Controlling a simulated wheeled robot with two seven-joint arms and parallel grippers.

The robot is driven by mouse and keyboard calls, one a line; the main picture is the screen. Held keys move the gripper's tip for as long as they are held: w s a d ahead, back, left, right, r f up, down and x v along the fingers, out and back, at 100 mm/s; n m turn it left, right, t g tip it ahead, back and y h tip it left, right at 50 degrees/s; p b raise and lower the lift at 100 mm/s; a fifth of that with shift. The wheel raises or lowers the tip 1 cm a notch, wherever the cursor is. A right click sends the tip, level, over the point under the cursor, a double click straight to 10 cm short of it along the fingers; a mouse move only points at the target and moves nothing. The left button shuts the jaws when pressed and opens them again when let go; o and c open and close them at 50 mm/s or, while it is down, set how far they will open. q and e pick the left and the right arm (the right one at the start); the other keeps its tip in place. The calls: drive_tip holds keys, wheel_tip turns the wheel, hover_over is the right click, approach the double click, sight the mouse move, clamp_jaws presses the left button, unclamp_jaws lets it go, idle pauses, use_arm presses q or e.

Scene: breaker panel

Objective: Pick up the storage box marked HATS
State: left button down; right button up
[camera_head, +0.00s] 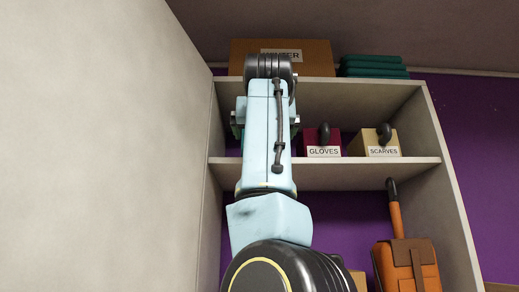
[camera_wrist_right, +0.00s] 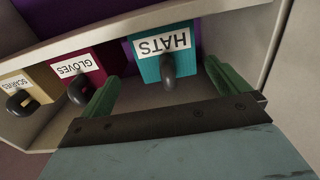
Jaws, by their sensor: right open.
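The storage box marked HATS (camera_wrist_right: 150,66) is teal, with a white label and a dark loop handle (camera_wrist_right: 169,68) on its front. It sits on a shelf and shows upside down in the right wrist view. My right gripper (camera_wrist_right: 162,74) is open, with its green fingers on either side of the handle and box front. I cannot tell whether they touch the box. In the head view my right arm (camera_head: 267,140) reaches to the shelf and hides most of the HATS box. My left gripper is not in view.
The dark red GLOVES box (camera_head: 308,138) and tan SCARVES box (camera_head: 371,138) stand to the right on the same shelf (camera_head: 345,174). Above are a brown box (camera_head: 245,58) and folded green cloth (camera_head: 372,66). An orange bag (camera_head: 406,268) stands below. A pale wall (camera_head: 100,140) is close on the left.

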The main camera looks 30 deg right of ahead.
drive_tip(key=x, duration=0.3)
drive_tip(key=shift+w+a+f+p, duration=0.1)
drive_tip(key=shift+w+p, duration=0.3)
drive_tip(key=shift+w, duration=0.05)
drive_tip(key=p+x, duration=0.2)
drive_tip(key=x, duration=0.3)
drive_tip(key=shift+w+a+p, duration=0.1)
drive_tip(key=shift+p, duration=0.25)
drive_tip(key=shift+a, duration=0.1)
drive_tip(key=shift+c, duration=1.1)
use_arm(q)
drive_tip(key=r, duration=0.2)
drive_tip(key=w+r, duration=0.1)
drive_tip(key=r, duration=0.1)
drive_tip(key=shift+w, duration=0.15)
use_arm(e)
drive_tip(key=c, duration=0.7)
